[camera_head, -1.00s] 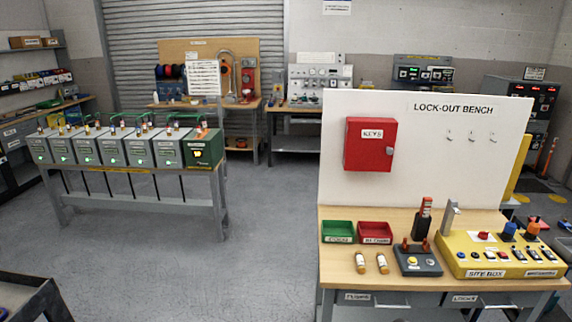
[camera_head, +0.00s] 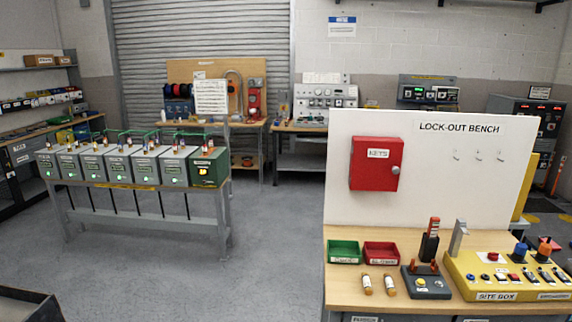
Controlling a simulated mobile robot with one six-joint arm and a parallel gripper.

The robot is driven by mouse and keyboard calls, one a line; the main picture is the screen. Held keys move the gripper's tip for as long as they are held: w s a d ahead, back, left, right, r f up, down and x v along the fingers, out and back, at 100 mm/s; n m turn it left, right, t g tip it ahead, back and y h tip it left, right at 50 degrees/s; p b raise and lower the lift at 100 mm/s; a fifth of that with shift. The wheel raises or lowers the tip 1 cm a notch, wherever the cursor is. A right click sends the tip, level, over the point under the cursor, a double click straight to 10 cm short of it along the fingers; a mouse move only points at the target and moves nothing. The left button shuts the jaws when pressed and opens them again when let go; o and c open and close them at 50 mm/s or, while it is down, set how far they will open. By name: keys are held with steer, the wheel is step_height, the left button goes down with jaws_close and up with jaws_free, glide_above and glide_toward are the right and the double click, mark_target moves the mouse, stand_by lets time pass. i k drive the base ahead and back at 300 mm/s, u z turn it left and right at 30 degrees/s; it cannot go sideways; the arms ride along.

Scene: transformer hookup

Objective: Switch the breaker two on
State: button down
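No label reading breaker two is legible in view, so I cannot tell which device it is. A yellow site box (camera_head: 497,296) with several buttons and small switches sits at the right of the lock-out bench. A dark unit with an upright lever switch (camera_head: 430,248) stands left of it. A dark panel with lit green displays (camera_head: 425,90) is at the back. A dark cabinet with red lights (camera_head: 525,118) stands at the far right. The switch positions are too small to tell. My gripper is not in view.
The lock-out bench (camera_head: 342,288) fills the right foreground, with a red key box (camera_head: 376,163), a green tray (camera_head: 343,251) and a red tray (camera_head: 381,252). A row of grey boxes stands on a table (camera_head: 190,200) at left. Open floor (camera_head: 260,250) lies between.

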mark_target(546, 274)
steer(key=u, duration=4.25)
steer(key=i, duration=0.1)
steer(key=z, duration=2.8)
steer(key=k, duration=0.5)
steer(key=u, duration=0.35)
steer(key=k, duration=0.4)
steer(key=z, duration=1.85)
